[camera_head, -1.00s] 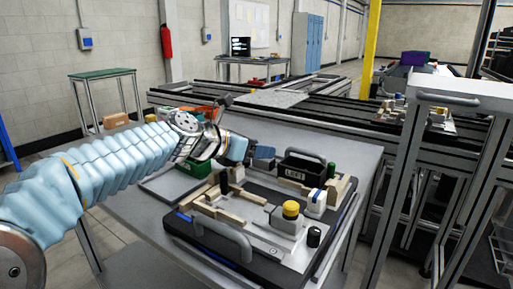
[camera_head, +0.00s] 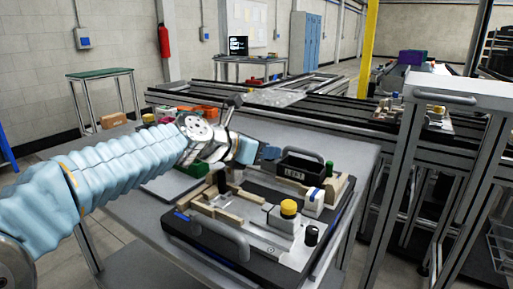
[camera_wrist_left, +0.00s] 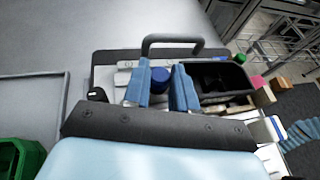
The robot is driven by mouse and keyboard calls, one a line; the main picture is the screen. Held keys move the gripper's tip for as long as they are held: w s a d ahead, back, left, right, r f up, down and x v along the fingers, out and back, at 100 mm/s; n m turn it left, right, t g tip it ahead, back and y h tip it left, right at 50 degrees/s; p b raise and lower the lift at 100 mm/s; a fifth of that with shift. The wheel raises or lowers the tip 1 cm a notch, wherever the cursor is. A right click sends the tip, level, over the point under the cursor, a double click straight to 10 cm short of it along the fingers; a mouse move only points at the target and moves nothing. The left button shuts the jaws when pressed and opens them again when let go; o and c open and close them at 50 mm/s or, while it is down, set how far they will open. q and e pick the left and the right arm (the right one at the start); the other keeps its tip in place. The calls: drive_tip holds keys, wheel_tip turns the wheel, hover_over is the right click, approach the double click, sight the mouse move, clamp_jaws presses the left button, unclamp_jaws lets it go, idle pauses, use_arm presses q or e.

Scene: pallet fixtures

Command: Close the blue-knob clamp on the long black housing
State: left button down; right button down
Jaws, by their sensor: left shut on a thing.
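The long black housing (camera_head: 303,166), marked LEFT, sits on the back of the fixture plate; in the left wrist view it (camera_wrist_left: 236,78) lies right of the fingers. The blue knob (camera_wrist_left: 160,76) shows between the two blue fingertips of my left gripper (camera_wrist_left: 162,88), which is shut on it. In the head view my left gripper (camera_head: 258,152) is at the plate's far left, just left of the housing, and the blue knob there is hidden behind it. The clamp's arm and whether it touches the housing cannot be made out. My right gripper is not in view.
A yellow knob (camera_head: 289,207), a black knob (camera_head: 312,235) and a white block with a blue top (camera_head: 313,199) stand on the plate's near side. Grey handles (camera_head: 226,238) rise at its edges. A green bin (camera_wrist_left: 15,158) stands left of the gripper. Bare table (camera_head: 143,215) lies left.

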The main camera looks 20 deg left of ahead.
use_arm(q)
drive_tip(key=c, duration=0.9)
unclamp_jaws()
